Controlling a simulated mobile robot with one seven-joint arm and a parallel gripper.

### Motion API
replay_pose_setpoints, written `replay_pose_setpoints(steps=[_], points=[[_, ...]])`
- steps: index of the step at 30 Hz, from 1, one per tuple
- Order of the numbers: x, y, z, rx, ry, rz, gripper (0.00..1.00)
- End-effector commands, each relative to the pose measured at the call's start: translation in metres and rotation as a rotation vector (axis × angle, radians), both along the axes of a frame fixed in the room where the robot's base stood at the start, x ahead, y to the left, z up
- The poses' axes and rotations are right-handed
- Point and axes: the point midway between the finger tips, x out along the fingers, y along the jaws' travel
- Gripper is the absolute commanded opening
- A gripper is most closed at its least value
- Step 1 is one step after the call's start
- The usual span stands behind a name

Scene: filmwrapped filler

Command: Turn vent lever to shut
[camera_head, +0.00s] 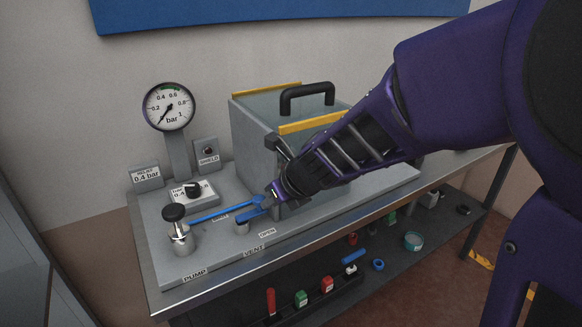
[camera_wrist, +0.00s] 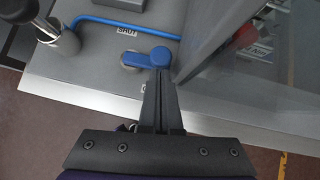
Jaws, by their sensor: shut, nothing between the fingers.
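The vent lever is blue with a rounded end, and it shows in the wrist view (camera_wrist: 148,58) and in the head view (camera_head: 252,215). In the wrist view it points right from its pivot, below the SHUT label (camera_wrist: 127,31). In the head view my wrist hides most of the fingers.
A clear-walled chamber (camera_wrist: 206,40) with a black handle (camera_head: 307,88) stands close to the right of the lever. A blue tube (camera_wrist: 120,28) runs behind it. A pump knob (camera_head: 174,213) stands to the left. A dial gauge (camera_head: 168,106) rises behind. The bench front is clear.

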Motion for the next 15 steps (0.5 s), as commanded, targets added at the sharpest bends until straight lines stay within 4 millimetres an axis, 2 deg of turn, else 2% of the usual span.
replay_pose_setpoints(steps=[11, 15], points=[[0.0002, 0.0005, 0.0003, -0.001, -0.001, -0.001, 0.00], [0.0081, 0.0002, 0.0021, 0.000, 0.000, -0.003, 0.00]])
